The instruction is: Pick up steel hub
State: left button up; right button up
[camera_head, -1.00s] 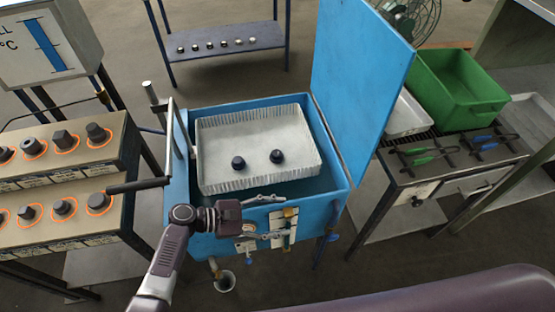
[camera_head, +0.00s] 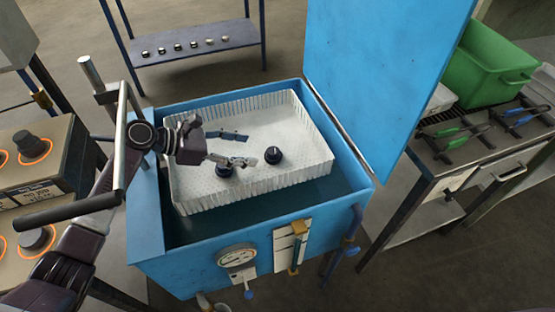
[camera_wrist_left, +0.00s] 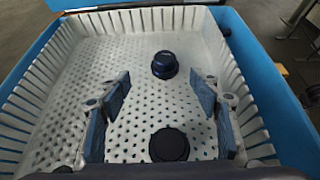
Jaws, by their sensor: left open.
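Two dark steel hubs stand in the white perforated basket (camera_head: 300,120). The right hub (camera_head: 274,155) stands clear of my gripper in the head view. The left hub (camera_head: 224,168) is partly covered by a finger there. My left gripper (camera_head: 243,149) is open and empty above the basket, at its left side. In the left wrist view, the nearer hub (camera_wrist_left: 169,145) lies low between the two fingers (camera_wrist_left: 160,110). The farther hub (camera_wrist_left: 165,65) stands beyond the fingertips. Neither hub is visibly gripped. My right gripper is not in view.
The basket sits in a blue tank (camera_head: 190,262) with dark liquid and a raised lid (camera_head: 385,70). A handle bar (camera_head: 75,210) and post stand close to my left arm. A green bin (camera_head: 485,65) and tongs are at right.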

aim_at(267, 153)
pick_arm(q)
jog(key=shift+s+d+f, duration=0.1)
jog(key=shift+f, duration=0.05)
jog(key=shift+d+f, duration=0.1)
jog(key=shift+d, duration=0.2)
jog(key=x, duration=0.6)
jog(key=shift+d+f, duration=0.15)
jog(key=shift+d, duration=0.3)
jog(key=c, duration=1.5)
grip_shut()
